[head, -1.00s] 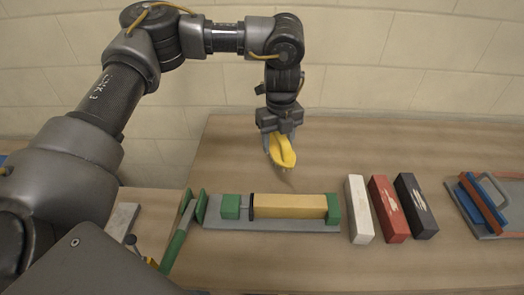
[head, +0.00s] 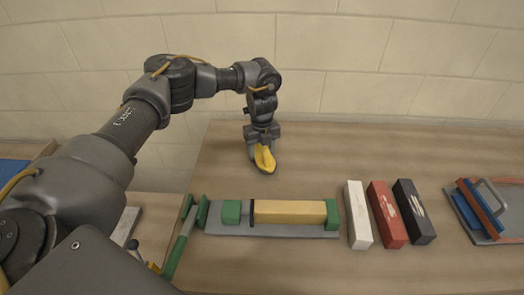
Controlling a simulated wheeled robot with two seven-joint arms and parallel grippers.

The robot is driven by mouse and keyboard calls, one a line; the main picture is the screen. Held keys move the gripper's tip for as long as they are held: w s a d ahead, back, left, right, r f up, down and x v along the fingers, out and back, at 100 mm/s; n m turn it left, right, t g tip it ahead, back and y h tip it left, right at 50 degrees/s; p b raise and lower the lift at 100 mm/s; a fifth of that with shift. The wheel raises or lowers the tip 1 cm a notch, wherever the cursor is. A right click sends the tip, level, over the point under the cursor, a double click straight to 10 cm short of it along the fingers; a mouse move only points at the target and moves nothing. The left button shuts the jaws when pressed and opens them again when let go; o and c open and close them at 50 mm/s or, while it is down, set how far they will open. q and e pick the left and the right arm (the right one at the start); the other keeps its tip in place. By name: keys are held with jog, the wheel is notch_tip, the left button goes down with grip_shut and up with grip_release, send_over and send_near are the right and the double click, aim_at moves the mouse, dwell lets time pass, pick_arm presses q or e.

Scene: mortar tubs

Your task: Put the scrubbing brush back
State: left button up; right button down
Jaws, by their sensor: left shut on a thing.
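My left gripper (head: 258,148) is shut on a yellow object (head: 265,159), which I take to be the scrubbing brush. It points downward over the back part of the wooden table (head: 330,153). The fingers partly hide the brush, and its bristles cannot be made out. I cannot tell whether the brush touches the table. My right gripper is not in view.
A grey holder (head: 215,227) with green end blocks clamps a tan block (head: 290,212) in front of the gripper. White (head: 358,215), red (head: 387,214) and black (head: 414,212) blocks lie to its right. A blue-and-red handled tool (head: 480,208) lies far right. The table's back is clear.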

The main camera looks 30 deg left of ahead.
pick_arm(q)
jog(key=shift+f, duration=0.5)
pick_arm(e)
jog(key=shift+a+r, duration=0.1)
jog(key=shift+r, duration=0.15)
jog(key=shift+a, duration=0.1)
pick_arm(q)
jog(key=o, duration=1)
jog(key=shift+f, duration=0.15)
jog(key=shift+c, duration=0.2)
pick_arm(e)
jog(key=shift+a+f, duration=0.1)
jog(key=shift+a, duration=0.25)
